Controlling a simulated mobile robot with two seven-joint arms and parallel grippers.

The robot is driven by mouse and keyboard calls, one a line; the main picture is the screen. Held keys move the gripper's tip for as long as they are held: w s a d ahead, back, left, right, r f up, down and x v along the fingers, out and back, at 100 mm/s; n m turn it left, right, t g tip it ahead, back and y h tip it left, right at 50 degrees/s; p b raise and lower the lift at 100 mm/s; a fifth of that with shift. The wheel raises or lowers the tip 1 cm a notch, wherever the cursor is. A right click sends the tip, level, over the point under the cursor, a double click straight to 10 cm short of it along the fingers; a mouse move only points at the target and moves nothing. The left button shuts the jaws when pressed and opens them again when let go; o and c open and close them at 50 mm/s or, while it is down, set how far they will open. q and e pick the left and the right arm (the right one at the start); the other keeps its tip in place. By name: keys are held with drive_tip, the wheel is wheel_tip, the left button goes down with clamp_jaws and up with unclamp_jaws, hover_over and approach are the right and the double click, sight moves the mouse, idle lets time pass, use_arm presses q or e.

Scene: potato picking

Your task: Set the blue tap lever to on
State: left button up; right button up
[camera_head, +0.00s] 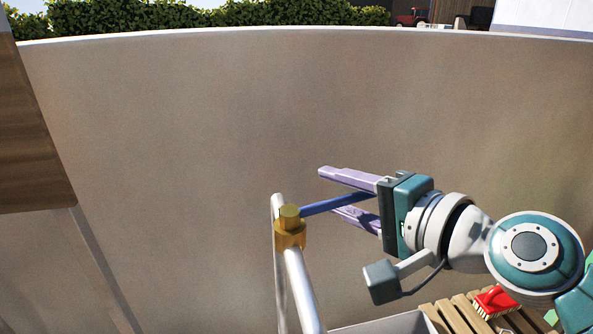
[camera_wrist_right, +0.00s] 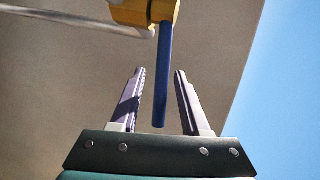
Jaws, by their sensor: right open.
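The blue tap lever (camera_head: 337,203) sticks out to the right from a brass tap body (camera_head: 290,228) on a pale pipe. My right gripper (camera_head: 338,190) is open, with its purple fingers reaching left. In the head view the lever's free end lies between the two fingers. In the right wrist view the lever (camera_wrist_right: 162,75) hangs from the brass body (camera_wrist_right: 145,12), and its end is between the open fingertips (camera_wrist_right: 159,72); a gap shows on each side. My left gripper is not in view.
A curved beige wall (camera_head: 200,130) stands behind the tap. A pale pipe (camera_head: 303,292) runs down from the brass body. A red brush (camera_head: 495,302) lies on wooden slats (camera_head: 462,312) at the lower right. A brown panel (camera_head: 30,140) stands at the left.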

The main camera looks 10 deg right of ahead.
drive_tip(key=shift+w+a, duration=0.15)
drive_tip(key=shift+w, duration=0.1)
clamp_jaws()
idle(1.4)
